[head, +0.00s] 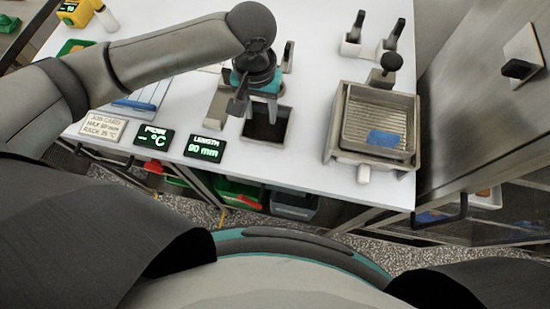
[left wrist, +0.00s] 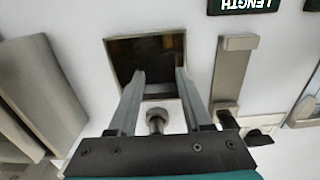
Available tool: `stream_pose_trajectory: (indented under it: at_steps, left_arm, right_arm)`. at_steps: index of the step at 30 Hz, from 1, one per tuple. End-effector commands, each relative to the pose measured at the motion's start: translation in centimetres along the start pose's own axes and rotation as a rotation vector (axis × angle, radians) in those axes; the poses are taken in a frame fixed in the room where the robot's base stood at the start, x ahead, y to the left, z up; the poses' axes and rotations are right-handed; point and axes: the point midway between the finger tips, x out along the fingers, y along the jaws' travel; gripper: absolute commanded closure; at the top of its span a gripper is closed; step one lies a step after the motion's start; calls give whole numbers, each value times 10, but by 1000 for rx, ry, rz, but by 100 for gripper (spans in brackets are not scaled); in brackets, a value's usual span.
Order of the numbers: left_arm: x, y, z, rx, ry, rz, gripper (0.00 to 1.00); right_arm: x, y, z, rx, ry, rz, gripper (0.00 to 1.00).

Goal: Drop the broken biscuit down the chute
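The chute is a square opening (head: 268,126) in the white table, with a pale rim and a dark inside. My left gripper (head: 256,104) is at its far edge in the head view. In the left wrist view my left gripper (left wrist: 160,76) has its two fingers apart, with nothing seen between the tips, and they point at the chute opening (left wrist: 147,58). The inside of the chute looks brownish, and I cannot tell what lies in it. I cannot make out the broken biscuit in either view. My right gripper is out of view.
A metal tray (head: 345,150) with a ribbed rack and a blue piece (head: 384,138) stands to the right. Two small displays (head: 204,149) and a job card (head: 103,126) line the front edge. Handled tools (head: 357,38) stand at the back. Bins (head: 240,193) sit below.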

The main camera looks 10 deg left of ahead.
Motion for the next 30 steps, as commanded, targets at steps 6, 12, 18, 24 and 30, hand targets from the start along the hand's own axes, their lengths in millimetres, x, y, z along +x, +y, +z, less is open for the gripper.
stream_pose_trajectory:
  at_steps: [6,12,18,24,30]
  left_arm:
    - [1,-6,-1,-7,-2,-17,31]
    - [1,-7,-1,-9,-1,-20,31]
    - [-6,-8,-2,-10,1,-20,31]
    - [-43,-4,-2,-6,3,-12,31]
    - [-94,-1,-2,-2,4,-6,31]
  right_arm:
    - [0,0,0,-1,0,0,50]
    - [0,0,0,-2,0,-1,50]
    - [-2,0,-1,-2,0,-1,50]
    - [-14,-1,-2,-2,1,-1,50]
    - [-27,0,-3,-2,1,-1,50]
